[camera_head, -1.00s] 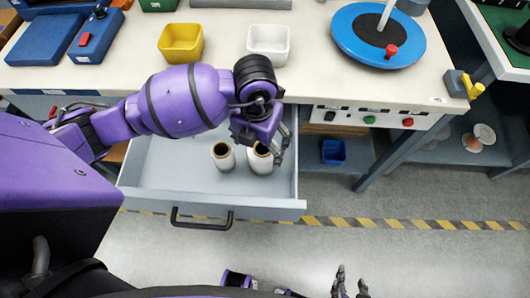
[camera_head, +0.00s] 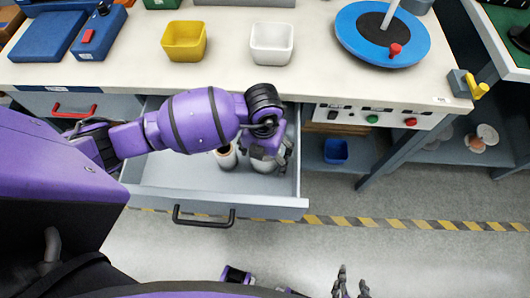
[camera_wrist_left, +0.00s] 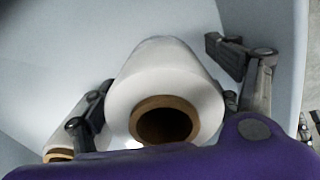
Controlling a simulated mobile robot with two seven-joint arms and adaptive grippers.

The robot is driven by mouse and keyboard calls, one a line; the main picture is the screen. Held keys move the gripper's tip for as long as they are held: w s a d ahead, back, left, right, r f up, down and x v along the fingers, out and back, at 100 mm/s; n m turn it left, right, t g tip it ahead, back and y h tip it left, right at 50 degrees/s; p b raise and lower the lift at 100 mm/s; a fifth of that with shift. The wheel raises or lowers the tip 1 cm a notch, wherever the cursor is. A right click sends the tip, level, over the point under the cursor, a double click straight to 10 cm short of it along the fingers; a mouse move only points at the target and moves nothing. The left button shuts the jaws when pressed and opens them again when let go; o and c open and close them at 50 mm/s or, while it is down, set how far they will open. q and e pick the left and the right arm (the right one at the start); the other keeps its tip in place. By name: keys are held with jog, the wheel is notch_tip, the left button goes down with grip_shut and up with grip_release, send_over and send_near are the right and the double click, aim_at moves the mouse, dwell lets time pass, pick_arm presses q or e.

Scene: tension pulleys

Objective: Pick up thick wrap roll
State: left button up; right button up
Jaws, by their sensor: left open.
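The thick wrap roll (camera_wrist_left: 165,75) is white with a brown cardboard core and stands upright in the open drawer. In the head view only its lower part (camera_head: 264,184) shows below my left gripper (camera_head: 272,160). The left gripper is open, with its fingers on either side of the roll in the left wrist view; I cannot tell whether they touch it. A thinner wrap roll (camera_head: 227,158) stands just to the left, partly covered by my arm. My right gripper (camera_head: 351,284) is open and empty at the bottom edge, over the floor.
The grey drawer (camera_head: 160,180) has walls close around the rolls and a black handle (camera_head: 204,221) in front. The worktop (camera_head: 330,75) above holds a yellow bin (camera_head: 184,42), a white bin (camera_head: 271,44) and a blue turntable (camera_head: 350,35). A blue bin (camera_head: 336,151) sits on a lower shelf.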

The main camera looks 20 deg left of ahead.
pick_arm(q)
jog(key=shift+c, duration=0.3)
jog(key=c, duration=1.5)
jog(key=shift+r, duration=0.1)
